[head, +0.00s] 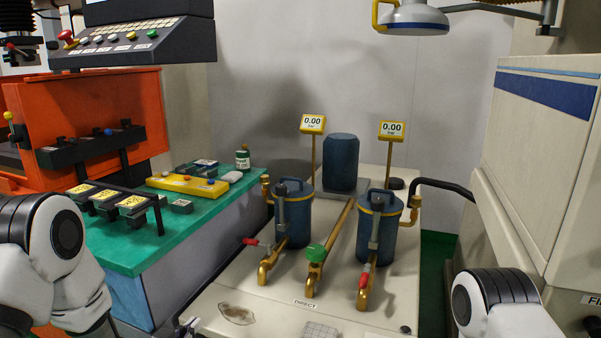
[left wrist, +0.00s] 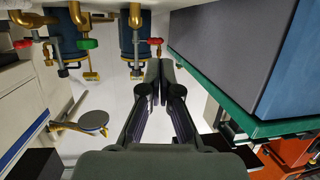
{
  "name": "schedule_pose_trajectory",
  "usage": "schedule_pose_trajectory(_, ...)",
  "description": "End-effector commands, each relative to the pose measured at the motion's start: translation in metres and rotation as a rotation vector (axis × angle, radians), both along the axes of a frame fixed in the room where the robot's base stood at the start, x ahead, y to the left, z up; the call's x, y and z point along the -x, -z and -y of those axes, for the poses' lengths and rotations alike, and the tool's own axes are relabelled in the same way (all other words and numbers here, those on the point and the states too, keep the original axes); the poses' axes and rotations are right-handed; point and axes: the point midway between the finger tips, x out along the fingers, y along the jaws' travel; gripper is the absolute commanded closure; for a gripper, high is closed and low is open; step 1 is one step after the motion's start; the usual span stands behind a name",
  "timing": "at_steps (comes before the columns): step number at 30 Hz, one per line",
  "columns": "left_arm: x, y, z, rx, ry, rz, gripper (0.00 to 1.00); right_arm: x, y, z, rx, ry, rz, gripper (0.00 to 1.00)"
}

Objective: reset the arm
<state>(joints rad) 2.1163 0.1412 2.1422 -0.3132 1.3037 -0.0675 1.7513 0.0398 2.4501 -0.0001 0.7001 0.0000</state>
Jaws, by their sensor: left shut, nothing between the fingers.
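My left gripper (left wrist: 157,78) shows in the left wrist view with its two dark fingers together and nothing between them. In that view the scene appears upside down. In the head view my left arm (head: 50,255) comes in at the lower left, and most of its gripper is out of the frame. My right arm (head: 500,305) shows at the lower right; its gripper is out of the frame.
A bench with two blue filter housings (head: 293,215) (head: 377,230), brass pipes and red and green valve handles stands ahead. A green-topped table (head: 125,245) with a yellow block (head: 187,185) is at left. A white cabinet (head: 535,150) stands at right.

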Motion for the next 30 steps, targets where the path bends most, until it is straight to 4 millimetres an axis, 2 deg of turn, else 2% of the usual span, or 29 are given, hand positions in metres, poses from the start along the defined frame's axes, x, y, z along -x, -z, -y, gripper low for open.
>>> schedule_pose_trajectory(1,0.008,0.004,0.002,-0.003,0.003,-0.035,1.00,0.000,-0.012,0.000,0.000,0.000,0.000,0.60)
schedule_pose_trajectory(5,0.036,0.033,0.005,-0.011,-0.002,-0.151,1.00,0.000,-0.028,0.000,0.000,0.000,-0.001,0.60)
schedule_pose_trajectory(8,0.066,0.056,0.007,-0.021,-0.008,-0.267,1.00,0.001,-0.041,0.000,0.000,0.000,-0.001,0.60)
schedule_pose_trajectory(11,0.103,0.081,0.007,-0.033,-0.021,-0.407,1.00,0.001,-0.055,0.000,0.000,0.000,-0.001,0.60)
schedule_pose_trajectory(14,0.155,0.106,0.006,-0.053,-0.041,-0.588,1.00,0.001,-0.071,0.000,0.000,0.000,-0.001,0.60)
schedule_pose_trajectory(17,0.226,0.127,0.001,-0.080,-0.073,-0.826,1.00,0.001,-0.087,0.000,0.000,0.000,-0.001,0.60)
schedule_pose_trajectory(18,0.258,0.133,-0.001,-0.093,-0.091,-0.928,1.00,0.000,-0.091,0.000,0.000,0.000,-0.001,0.60)
schedule_pose_trajectory(21,0.318,0.140,-0.009,-0.115,-0.145,-1.138,1.00,0.000,-0.090,0.000,0.000,0.000,-0.001,0.60)
schedule_pose_trajectory(22,0.330,0.141,-0.011,-0.118,-0.163,-1.187,1.00,0.000,-0.088,0.000,0.000,0.000,-0.001,0.60)
schedule_pose_trajectory(25,0.353,0.141,-0.014,-0.121,-0.198,-1.286,1.00,0.001,-0.087,0.000,0.000,0.000,-0.002,0.60)
schedule_pose_trajectory(30,0.356,0.141,-0.014,-0.118,-0.202,-1.301,1.00,0.001,-0.087,0.000,0.000,0.000,-0.001,0.60)
